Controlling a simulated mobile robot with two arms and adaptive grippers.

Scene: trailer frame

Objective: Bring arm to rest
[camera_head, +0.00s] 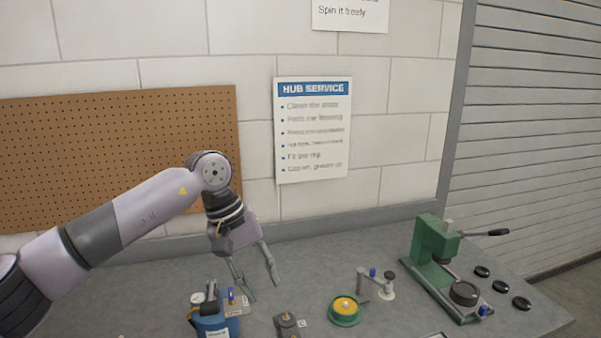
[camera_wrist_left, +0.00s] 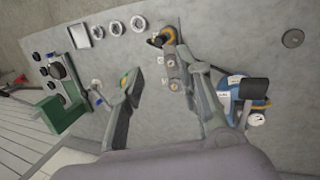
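My left arm (camera_head: 150,205) comes in from the left in the head view. Its gripper (camera_head: 258,285) points down over the grey bench (camera_head: 380,252), with the two fingers apart and nothing between them. In the left wrist view the gripper (camera_wrist_left: 165,128) also shows open, with its fingers spread above the bench (camera_wrist_left: 215,45). The fingers appear clear of the bench top. My right gripper is in neither view.
A blue container (camera_head: 215,325) stands left of the gripper. A grey block (camera_head: 288,324), a green-and-yellow round part (camera_head: 345,310), a small post fixture (camera_head: 375,285) and a green press (camera_head: 435,250) stand to the right. A pegboard wall (camera_head: 110,140) is behind.

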